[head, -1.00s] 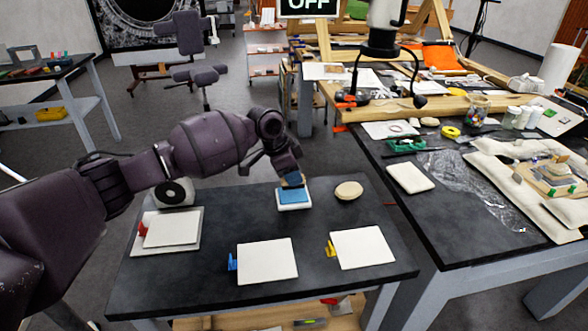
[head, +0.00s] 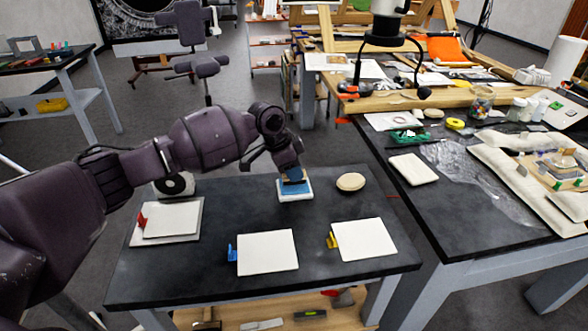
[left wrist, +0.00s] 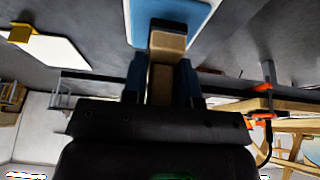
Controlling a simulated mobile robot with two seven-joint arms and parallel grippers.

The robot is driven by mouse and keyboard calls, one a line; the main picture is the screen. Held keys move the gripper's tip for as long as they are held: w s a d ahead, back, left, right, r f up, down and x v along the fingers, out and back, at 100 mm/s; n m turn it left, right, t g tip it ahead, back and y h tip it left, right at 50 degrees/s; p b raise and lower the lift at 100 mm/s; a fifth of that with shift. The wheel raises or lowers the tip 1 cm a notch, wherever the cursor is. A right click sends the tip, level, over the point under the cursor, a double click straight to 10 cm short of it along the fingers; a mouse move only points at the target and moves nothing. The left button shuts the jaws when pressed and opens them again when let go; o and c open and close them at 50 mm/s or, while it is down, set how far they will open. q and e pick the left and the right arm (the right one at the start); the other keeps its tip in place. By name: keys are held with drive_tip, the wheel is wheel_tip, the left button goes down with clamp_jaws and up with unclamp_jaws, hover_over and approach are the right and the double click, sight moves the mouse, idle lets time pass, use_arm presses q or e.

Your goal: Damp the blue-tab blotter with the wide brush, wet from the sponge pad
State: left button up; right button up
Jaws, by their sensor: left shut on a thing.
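My left gripper (head: 291,168) is shut on the wide brush, whose pale wooden body (left wrist: 168,44) shows between the fingers in the left wrist view. The brush is at the blue sponge pad (head: 296,189) in its white tray, at the back middle of the table. Its lower end overlaps the pad; I cannot tell whether the bristles touch. The pad also shows in the left wrist view (left wrist: 198,14). The blue-tab blotter (head: 267,252) lies flat at the front middle, its blue tab (head: 232,253) at the left edge. My right gripper is not in view.
The yellow-tab blotter (head: 363,239) lies to the right, and the red-tab blotter (head: 171,220) to the left on a larger board. A round beige disc (head: 350,181) lies right of the pad. The dark tabletop (head: 225,205) is bare between pad and blotters.

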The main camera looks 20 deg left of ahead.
use_arm(q)
drive_tip(key=shift+f, duration=0.5)
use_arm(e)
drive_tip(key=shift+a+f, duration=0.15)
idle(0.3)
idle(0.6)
use_arm(q)
drive_tip(key=shift+s+f, duration=0.1)
drive_tip(key=shift+f, duration=0.05)
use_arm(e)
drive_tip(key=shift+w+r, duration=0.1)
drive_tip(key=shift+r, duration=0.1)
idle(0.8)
use_arm(q)
drive_tip(key=shift+r+p, duration=0.9)
drive_tip(key=shift+r, duration=0.8)
drive_tip(key=shift+r+p, duration=1.25)
drive_tip(key=shift+r, duration=0.7)
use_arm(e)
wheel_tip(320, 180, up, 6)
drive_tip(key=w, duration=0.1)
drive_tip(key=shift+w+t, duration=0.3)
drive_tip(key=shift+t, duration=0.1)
